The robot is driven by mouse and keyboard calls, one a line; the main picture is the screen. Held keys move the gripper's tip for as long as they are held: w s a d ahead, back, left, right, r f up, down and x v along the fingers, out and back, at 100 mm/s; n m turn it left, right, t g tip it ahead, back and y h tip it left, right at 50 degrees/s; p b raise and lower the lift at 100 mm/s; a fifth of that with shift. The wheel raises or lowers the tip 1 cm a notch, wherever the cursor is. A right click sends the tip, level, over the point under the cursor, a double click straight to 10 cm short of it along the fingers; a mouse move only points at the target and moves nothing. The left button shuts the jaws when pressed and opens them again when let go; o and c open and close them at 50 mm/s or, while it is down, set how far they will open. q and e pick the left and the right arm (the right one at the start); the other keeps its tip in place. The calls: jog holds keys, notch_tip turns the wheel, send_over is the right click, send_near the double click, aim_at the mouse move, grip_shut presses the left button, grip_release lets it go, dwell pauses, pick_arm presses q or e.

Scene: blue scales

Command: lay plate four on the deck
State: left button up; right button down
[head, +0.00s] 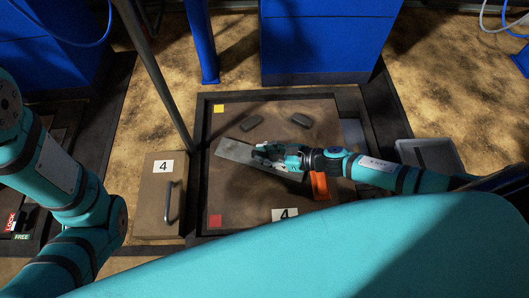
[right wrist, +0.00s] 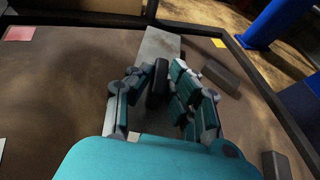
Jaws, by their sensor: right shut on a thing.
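A long grey metal plate (head: 235,150) lies slantwise over the brown deck (head: 228,190). It also shows past the fingers in the right wrist view (right wrist: 162,44). My right gripper (head: 266,153) is over the plate, its fingers closed around a dark upright handle (right wrist: 157,84). The fingers hide where the handle meets the plate. I cannot tell whether the plate touches the deck. A "4" label (head: 285,214) sits at the deck's near edge. A brown panel (head: 150,212) with another "4" and a bar handle stands left of the deck. My left gripper is out of view.
Two dark blocks (head: 251,122) (head: 299,121) lie on the deck's far part. An orange piece (head: 320,185) is right of the plate. Yellow (head: 219,108) and red (head: 215,220) squares mark the left corners. A grey bin (head: 432,153) stands at right, a blue post (head: 202,45) behind.

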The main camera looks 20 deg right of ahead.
aim_at(264, 154)
jog(key=shift+f, duration=0.35)
jog(key=shift+f+b, duration=0.6)
jog(key=shift+b, duration=0.1)
jog(key=c, duration=1.2)
grip_release()
jog(key=shift+o, duration=0.2)
notch_tip(264, 154, up, 10)
jog(key=shift+r, duration=0.1)
